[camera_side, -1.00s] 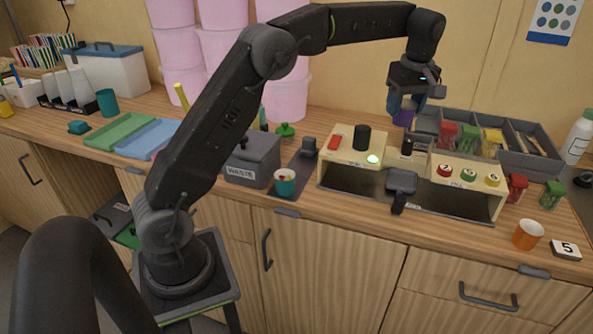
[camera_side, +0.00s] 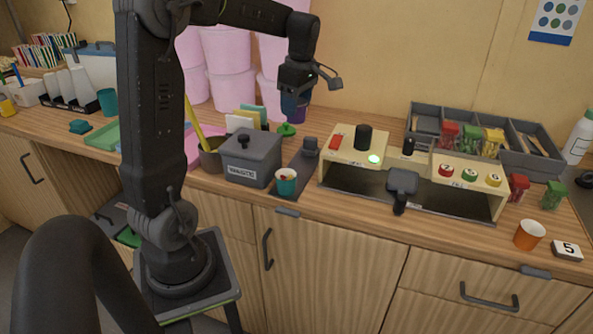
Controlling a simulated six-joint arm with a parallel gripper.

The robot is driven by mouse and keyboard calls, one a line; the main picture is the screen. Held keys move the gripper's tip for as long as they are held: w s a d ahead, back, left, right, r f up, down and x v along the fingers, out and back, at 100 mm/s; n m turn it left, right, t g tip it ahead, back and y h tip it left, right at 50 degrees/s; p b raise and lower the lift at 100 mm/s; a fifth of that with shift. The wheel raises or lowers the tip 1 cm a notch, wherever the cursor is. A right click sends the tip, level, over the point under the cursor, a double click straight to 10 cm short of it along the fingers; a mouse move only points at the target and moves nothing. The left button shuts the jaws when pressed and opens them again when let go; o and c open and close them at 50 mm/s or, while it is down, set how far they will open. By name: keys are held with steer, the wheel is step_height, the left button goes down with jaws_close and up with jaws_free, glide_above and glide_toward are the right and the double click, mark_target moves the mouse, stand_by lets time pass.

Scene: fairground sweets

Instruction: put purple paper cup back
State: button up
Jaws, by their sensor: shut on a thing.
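My gripper points down and holds the cup above the back of the counter, in front of the pink tubs. The fingers partly cover the cup, and its contents cannot be seen.
The grey waste bin (camera_side: 253,158) stands left of a teal cup (camera_side: 286,182). The cream stand (camera_side: 345,154) with buttons is to the right, with a grey compartment tray (camera_side: 425,120) behind. An orange cup (camera_side: 528,235) stands near the front right edge. Pink tubs (camera_side: 228,55) stand behind.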

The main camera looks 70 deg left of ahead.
step_height(320, 180, down, 15)
steer(key=shift+r, duration=0.15)
stand_by(0.4)
steer(key=o, duration=1)
steer(key=shift+c, duration=0.2)
